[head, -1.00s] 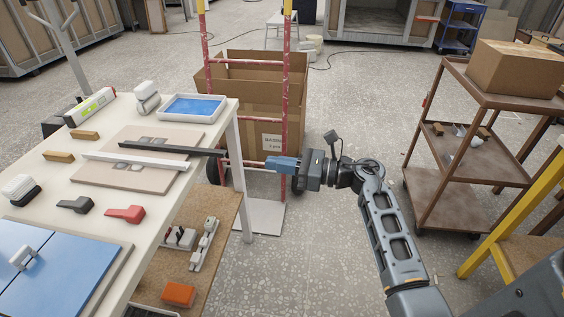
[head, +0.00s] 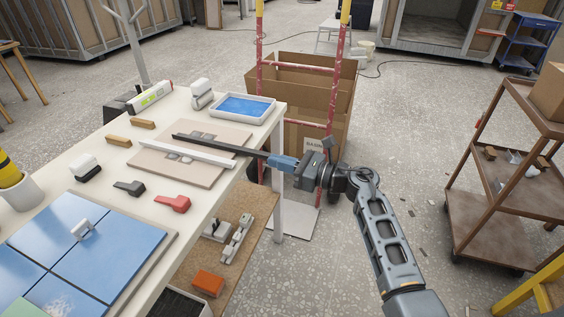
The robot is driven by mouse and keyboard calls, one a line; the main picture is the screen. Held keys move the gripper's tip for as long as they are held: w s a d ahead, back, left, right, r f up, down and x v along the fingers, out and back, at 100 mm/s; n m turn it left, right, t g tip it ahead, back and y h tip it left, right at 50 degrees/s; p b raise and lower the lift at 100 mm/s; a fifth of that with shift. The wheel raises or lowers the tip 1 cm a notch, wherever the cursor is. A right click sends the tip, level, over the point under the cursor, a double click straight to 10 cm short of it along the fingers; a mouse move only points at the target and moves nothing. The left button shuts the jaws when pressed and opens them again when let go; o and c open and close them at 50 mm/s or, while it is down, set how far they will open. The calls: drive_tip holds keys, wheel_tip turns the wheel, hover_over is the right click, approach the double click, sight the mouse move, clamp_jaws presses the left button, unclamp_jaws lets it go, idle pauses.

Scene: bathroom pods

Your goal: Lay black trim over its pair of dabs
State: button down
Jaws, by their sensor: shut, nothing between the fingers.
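The black trim (head: 215,144) lies lengthwise across the pinkish board (head: 215,177) on the table, its right end reaching out to about the table's right edge. A white trim (head: 190,154) lies nearly parallel on its near side. Small grey patches (head: 203,135) show on the board beyond the black trim, and more grey patches (head: 178,157) show just nearer than the white trim. I cannot make out single dabs or which pair belongs to the black trim. My gripper (head: 271,158) is shut and empty, its tips right at the trim's right end; whether they touch is unclear.
A blue-filled tray (head: 243,108), a red-handled tool (head: 173,203), a dark tool (head: 129,188) and blue tiles (head: 85,240) share the table. A brown cart (head: 500,215) is at right, with open floor between.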

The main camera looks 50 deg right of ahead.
sight(254, 155)
drive_tip(key=shift+w, duration=0.1)
drive_tip(key=b+x, duration=0.2)
drive_tip(key=x, duration=0.5)
drive_tip(key=shift+w+a, duration=0.1)
drive_tip(key=shift+w, duration=0.15)
